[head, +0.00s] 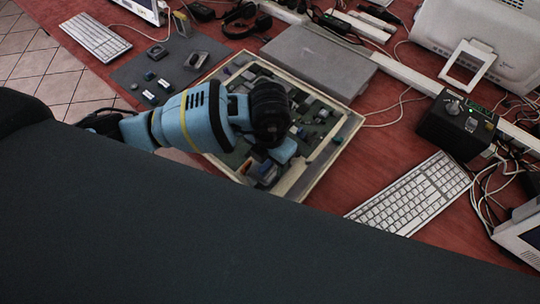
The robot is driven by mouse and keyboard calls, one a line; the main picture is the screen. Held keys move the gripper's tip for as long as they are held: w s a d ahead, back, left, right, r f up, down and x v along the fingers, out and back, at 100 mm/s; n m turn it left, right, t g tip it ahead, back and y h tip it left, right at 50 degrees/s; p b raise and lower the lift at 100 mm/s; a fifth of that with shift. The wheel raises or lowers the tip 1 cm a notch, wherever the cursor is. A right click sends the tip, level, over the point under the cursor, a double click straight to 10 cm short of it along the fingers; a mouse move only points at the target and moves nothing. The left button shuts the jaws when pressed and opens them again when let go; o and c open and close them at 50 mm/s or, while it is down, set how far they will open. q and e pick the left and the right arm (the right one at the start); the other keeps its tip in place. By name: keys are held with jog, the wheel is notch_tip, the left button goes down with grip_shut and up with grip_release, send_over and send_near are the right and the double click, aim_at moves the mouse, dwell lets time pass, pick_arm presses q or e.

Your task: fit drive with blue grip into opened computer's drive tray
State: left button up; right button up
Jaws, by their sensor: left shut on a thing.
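The opened computer (350,131) lies flat on the red table, a cream-rimmed case with a green board and several parts inside. My left arm reaches over it from the left, and my left gripper (274,138) points down into the case. Its black wrist hides most of the fingers. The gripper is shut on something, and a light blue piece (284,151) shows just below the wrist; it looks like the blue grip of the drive. The drive's body and the drive tray cannot be made out clearly. My right gripper is not in view.
A closed grey case (318,62) lies behind the computer. A dark mat (135,72) with small parts is at the left. A white keyboard (412,194), a black box (457,127) and loose cables lie to the right. Bare table shows between computer and keyboard.

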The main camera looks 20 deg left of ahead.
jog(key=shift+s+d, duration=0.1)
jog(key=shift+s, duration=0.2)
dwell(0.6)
pick_arm(q)
jog(key=shift+f, duration=0.4)
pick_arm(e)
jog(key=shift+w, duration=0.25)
pick_arm(q)
jog(key=shift+f, duration=0.2)
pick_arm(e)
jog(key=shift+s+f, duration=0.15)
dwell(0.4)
pick_arm(q)
jog(key=o, duration=1.1)
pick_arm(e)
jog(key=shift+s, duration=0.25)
pick_arm(q)
notch_tip(320, 180, up, 7)
jog(key=shift+r+p, duration=0.1)
jog(key=shift+p, duration=0.2)
jog(key=shift+r, duration=0.3)
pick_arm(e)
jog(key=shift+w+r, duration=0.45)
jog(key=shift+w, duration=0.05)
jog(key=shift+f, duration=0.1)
